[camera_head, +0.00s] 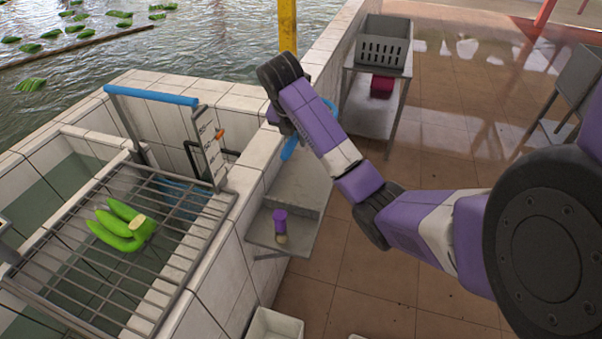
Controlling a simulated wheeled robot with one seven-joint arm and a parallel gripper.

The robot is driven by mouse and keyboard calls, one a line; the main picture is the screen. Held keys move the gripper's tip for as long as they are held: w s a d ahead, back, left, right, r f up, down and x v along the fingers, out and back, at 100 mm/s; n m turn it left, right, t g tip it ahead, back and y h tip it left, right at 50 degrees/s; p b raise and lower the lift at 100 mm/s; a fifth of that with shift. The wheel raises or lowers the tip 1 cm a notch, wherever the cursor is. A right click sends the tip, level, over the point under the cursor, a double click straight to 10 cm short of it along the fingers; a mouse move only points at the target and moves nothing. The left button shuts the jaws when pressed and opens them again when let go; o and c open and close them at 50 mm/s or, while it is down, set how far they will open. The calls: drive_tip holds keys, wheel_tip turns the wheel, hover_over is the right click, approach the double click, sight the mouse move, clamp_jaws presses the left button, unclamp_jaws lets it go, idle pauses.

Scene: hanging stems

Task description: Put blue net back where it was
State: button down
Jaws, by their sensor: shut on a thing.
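Parts of the blue net (289,149) show beside my purple and white arm: a short blue bar below the wrist and a blue curved piece at the right of the forearm. The rest of it is hidden behind the arm. My gripper (284,126) is mostly covered by my own wrist. It is shut on the blue net, held above the tiled wall top. Which part of the net the jaws hold cannot be made out.
Green bananas (125,226) lie on a metal rack (185,238) over a tiled basin. A blue-topped frame (150,95) stands behind it. A steel shelf (313,187) holds a purple-handled brush (280,222). A grey crate (384,48) sits on a table.

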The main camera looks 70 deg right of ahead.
wheel_tip(320, 180, down, 20)
drive_tip(key=p, duration=0.2)
drive_tip(key=shift+p, duration=0.3)
drive_tip(key=shift+f, duration=0.1)
drive_tip(key=c, duration=1.2)
unclamp_jaws()
drive_tip(key=b+v, duration=0.1)
drive_tip(key=v, duration=1.1)
drive_tip(key=shift+d, duration=0.1)
